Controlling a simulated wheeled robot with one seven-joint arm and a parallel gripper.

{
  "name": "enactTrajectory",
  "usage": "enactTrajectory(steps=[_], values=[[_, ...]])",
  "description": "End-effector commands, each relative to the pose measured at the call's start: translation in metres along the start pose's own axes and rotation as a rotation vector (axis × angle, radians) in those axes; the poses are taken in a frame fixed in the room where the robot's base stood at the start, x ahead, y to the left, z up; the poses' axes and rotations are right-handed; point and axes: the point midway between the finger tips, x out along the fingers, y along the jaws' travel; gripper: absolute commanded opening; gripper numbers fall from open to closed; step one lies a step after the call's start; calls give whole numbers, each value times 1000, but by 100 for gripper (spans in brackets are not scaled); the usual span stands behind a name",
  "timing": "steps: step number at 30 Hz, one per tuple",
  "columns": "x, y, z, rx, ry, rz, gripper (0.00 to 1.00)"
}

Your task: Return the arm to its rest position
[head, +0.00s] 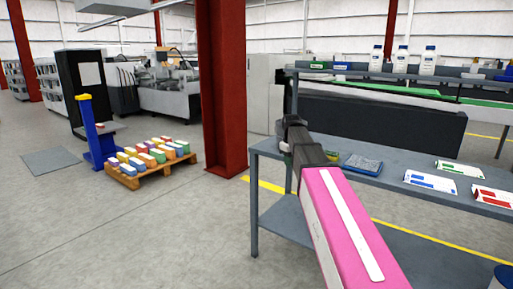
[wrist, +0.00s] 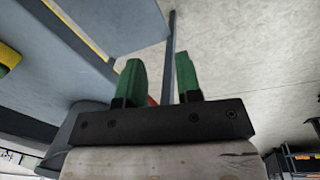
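My gripper (wrist: 160,65) shows in the wrist view with two green fingers standing apart. It is open, and nothing is held between them. A small red patch shows low behind the fingers; I cannot tell what it is. In the head view, my arm (head: 345,225), pink with a white stripe and dark joints, reaches from the bottom edge towards the left end of the grey workbench (head: 275,148). The gripper itself is mostly hidden behind the arm there, so I cannot tell its height above the bench.
A dark blue pad (head: 363,164) and white cards with green, blue and red marks lie on the bench. Bottles (head: 401,60) stand on its upper shelf. A red column (head: 222,90) and a pallet (head: 150,173) with colourful boxes are left. The floor at front left is clear.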

Motion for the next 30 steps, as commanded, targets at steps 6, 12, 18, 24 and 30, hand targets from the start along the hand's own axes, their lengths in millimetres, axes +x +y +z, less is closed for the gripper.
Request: enactTrajectory(steps=[6,12,18,24,30], values=[[86,-33,49,148,-11,-24,32],[151,-62,93,285,-21,-43,32],[206,-96,141,425,-32,-61,32],[249,-130,188,561,-45,-77,32],[272,-151,216,650,-52,-85,32]])
